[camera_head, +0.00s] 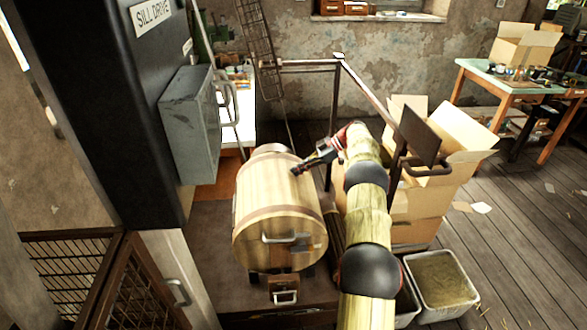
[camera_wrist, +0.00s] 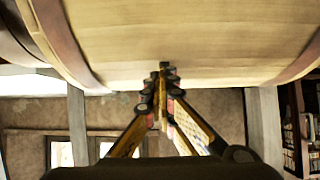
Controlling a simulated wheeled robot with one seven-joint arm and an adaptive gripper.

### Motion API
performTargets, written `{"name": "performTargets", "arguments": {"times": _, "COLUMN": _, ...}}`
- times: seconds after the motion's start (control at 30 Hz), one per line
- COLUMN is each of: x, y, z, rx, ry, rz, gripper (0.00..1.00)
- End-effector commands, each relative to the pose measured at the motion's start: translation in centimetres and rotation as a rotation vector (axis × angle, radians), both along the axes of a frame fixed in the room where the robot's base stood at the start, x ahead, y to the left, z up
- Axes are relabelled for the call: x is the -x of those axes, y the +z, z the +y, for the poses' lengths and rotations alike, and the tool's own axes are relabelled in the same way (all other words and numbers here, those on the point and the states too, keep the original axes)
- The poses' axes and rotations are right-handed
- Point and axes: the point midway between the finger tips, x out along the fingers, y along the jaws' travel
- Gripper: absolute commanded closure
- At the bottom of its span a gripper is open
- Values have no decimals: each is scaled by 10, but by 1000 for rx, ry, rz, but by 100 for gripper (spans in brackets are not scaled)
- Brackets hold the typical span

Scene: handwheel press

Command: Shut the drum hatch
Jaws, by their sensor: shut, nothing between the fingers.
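The wooden drum (camera_head: 268,195) lies in front of me with dark bands around it. Its near round end carries a metal handle (camera_head: 280,238). I cannot tell which part of the drum is the hatch, or whether it stands open. My gripper (camera_head: 294,171) is shut and empty at the drum's upper right side. In the wrist view the closed fingertips (camera_wrist: 162,75) point at the drum's pale staves (camera_wrist: 180,45) and overlap their lower edge. I cannot tell whether they touch. My arm hides part of the area right of the drum.
A grey box with a handle (camera_head: 190,123) sits on the dark column left of the drum. Cardboard boxes (camera_head: 415,205), a metal rail (camera_head: 375,82) and a bin (camera_head: 440,281) stand right. The floor farther right is mostly clear.

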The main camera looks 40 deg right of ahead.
Motion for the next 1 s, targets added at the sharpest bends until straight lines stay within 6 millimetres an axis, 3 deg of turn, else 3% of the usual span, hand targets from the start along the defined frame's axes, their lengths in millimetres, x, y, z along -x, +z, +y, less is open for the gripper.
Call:
{"name": "performTargets", "arguments": {"times": 0.1, "x": 2, "y": -11, "z": 1, "rx": -5, "ry": 1, "rz": 9, "gripper": 100}}
{"name": "performTargets", "arguments": {"times": 0.6, "x": 2, "y": -14, "z": 3, "rx": -10, "ry": 3, "rz": 16, "gripper": 100}}
{"name": "performTargets", "arguments": {"times": 0.77, "x": 2, "y": 8, "z": 2, "rx": -6, "ry": 2, "rz": 11, "gripper": 100}}
{"name": "performTargets", "arguments": {"times": 1.0, "x": 2, "y": 58, "z": 0, "rx": -1, "ry": 1, "rz": 4, "gripper": 100}}
